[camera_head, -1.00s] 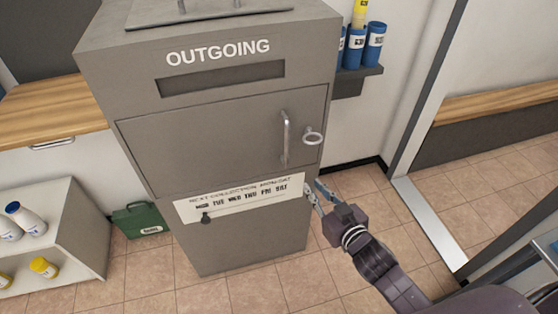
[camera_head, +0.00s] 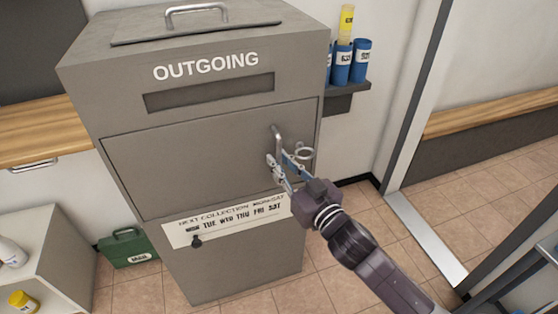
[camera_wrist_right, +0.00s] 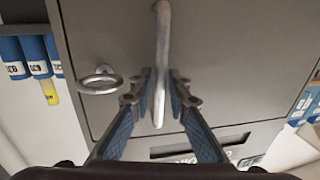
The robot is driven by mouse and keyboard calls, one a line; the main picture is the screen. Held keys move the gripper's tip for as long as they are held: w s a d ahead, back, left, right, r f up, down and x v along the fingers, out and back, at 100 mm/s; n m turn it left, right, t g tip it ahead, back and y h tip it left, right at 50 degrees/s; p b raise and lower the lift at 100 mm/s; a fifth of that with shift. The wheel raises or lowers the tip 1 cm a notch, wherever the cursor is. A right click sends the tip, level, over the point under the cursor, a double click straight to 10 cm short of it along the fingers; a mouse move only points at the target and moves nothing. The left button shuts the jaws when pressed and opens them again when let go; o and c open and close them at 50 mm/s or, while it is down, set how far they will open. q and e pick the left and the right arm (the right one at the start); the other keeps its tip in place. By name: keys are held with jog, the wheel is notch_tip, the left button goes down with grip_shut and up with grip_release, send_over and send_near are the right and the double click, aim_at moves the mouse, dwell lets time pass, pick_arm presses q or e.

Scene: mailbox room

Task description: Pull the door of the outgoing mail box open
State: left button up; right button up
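The grey outgoing mail box (camera_head: 200,95) stands ahead, and its front door (camera_head: 180,165) looks flush with the frame. The door's upright metal bar handle (camera_head: 275,134) is near the door's right edge; its lower part is hidden behind my fingers. My right gripper (camera_head: 281,162) is at the handle with its fingers apart. In the right wrist view, the handle (camera_wrist_right: 161,50) runs between the two blue-padded fingers (camera_wrist_right: 161,85), with gaps on both sides. A round metal ring (camera_head: 304,152) sits right of the handle; it also shows in the right wrist view (camera_wrist_right: 100,80). My left gripper is not in view.
A collection sign (camera_head: 225,222) is below the door. A green box (camera_head: 128,247) sits on the floor to the left, near a white shelf unit (camera_head: 50,255). Blue tubes (camera_head: 360,60) stand on a wall ledge at right. A glass partition frame (camera_head: 410,100) is further right.

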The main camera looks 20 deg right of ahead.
jog(key=shift+w+a, duration=0.1)
jog(key=shift+w, duration=0.25)
jog(key=shift+c, duration=0.4)
grip_shut()
jog(key=shift+s, duration=0.15)
